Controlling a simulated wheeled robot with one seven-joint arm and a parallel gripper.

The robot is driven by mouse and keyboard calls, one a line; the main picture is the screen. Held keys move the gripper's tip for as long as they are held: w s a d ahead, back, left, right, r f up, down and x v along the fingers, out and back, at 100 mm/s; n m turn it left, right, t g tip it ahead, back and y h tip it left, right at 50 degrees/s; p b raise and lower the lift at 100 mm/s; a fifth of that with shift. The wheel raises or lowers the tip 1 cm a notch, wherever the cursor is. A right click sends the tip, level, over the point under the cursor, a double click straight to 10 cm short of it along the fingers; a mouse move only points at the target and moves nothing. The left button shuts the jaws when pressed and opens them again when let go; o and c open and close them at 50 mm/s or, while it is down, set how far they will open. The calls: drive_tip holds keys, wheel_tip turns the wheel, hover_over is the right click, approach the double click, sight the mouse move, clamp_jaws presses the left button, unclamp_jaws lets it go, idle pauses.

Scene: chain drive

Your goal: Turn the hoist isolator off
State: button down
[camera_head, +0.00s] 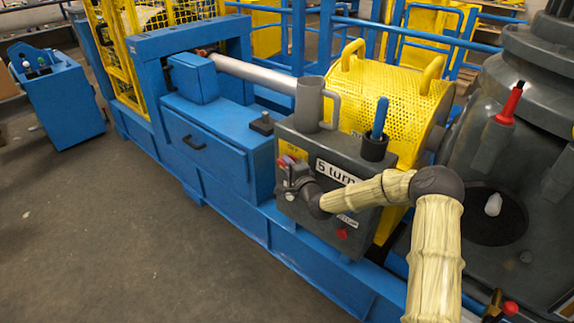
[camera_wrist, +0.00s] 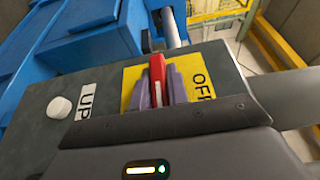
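The hoist isolator has a red handle (camera_wrist: 157,72) on a yellow plate (camera_wrist: 132,80) marked OFF at the right in the wrist view. The ON mark is not seen. The handle runs roughly up the picture, between the two purple-grey fingers of my gripper (camera_wrist: 160,88). Both fingers lie close against its sides with no clear gap, so the gripper looks shut on it. In the head view my gripper (camera_head: 291,181) is at the left face of the dark grey control box (camera_head: 305,150), with a bit of red showing beside it; the handle is mostly hidden there.
A white knob (camera_wrist: 59,107) sits beside an UP label (camera_wrist: 86,101). The box carries a grey mug (camera_head: 310,103), a dark cup with a blue-handled tool (camera_head: 379,118) and a red button (camera_head: 341,233). A yellow perforated guard (camera_head: 385,95) stands behind. The floor at left is clear.

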drive_tip(key=shift+r+g+p, duration=0.15)
drive_tip(key=shift+g+p, duration=0.25)
drive_tip(key=shift+p, duration=0.2)
drive_tip(key=h+p, duration=0.1)
drive_tip(key=p, duration=0.1)
drive_tip(key=shift+r+n+g+p, duration=0.2)
drive_tip(key=shift+n+g+p, duration=0.2)
drive_tip(key=g+h+p, duration=0.1)
drive_tip(key=p, duration=0.3)
drive_tip(key=shift+r+n+g, duration=0.1)
drive_tip(key=shift+n+g, duration=0.3)
drive_tip(key=n+g+h+p, duration=0.1)
drive_tip(key=g+h+p, duration=0.1)
drive_tip(key=p, duration=0.4)
drive_tip(key=shift+a+g+h, duration=0.1)
drive_tip(key=shift+g+h, duration=0.2)
drive_tip(key=g+h+p, duration=0.1)
drive_tip(key=p, duration=0.2)
drive_tip(key=n+g+h+p, duration=0.1)
drive_tip(key=p, duration=0.3)
drive_tip(key=shift+f+g+h, duration=0.2)
drive_tip(key=shift+g+h, duration=0.2)
drive_tip(key=shift+f+g+h+p, duration=0.25)
drive_tip(key=shift+g+h+p, duration=0.25)
drive_tip(key=shift+g+h, duration=0.3)
drive_tip(key=shift+f+n+g+h+b, duration=0.1)
drive_tip(key=shift+n+g+h+b, duration=0.3)
drive_tip(key=shift+g+h+b, duration=0.5)
drive_tip(key=shift+h+b, duration=0.3)
drive_tip(key=shift+b, duration=0.2)
